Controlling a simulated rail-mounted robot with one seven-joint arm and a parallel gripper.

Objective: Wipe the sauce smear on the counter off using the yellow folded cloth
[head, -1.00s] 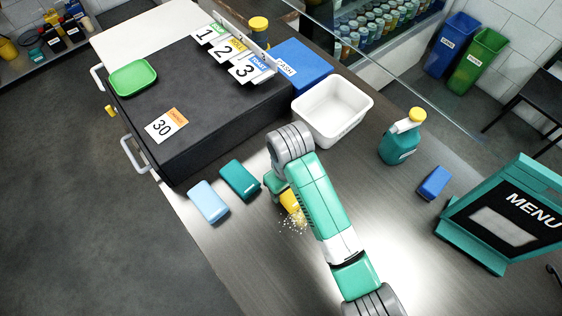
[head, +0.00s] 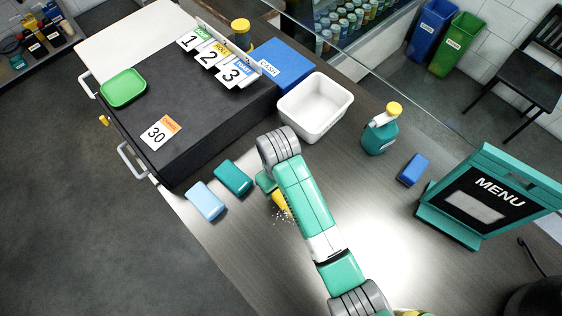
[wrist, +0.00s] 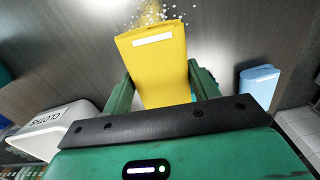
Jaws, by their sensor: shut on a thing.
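The yellow folded cloth (head: 280,203) is held in my gripper low over the counter (head: 345,190). In the wrist view the yellow cloth (wrist: 155,65) sits between the two green fingers of my gripper (wrist: 160,88), which are shut on it. A white label strip shows on its face. In the head view my arm hides most of the gripper (head: 267,182). I cannot tell whether the cloth touches the counter.
Pale crumbs (head: 283,216) lie beside the cloth. A teal cloth (head: 232,178) and a light blue cloth (head: 206,200) lie to the left. A white bin (head: 315,106), spray bottle (head: 379,136), blue block (head: 413,169) and menu stand (head: 487,195) are around.

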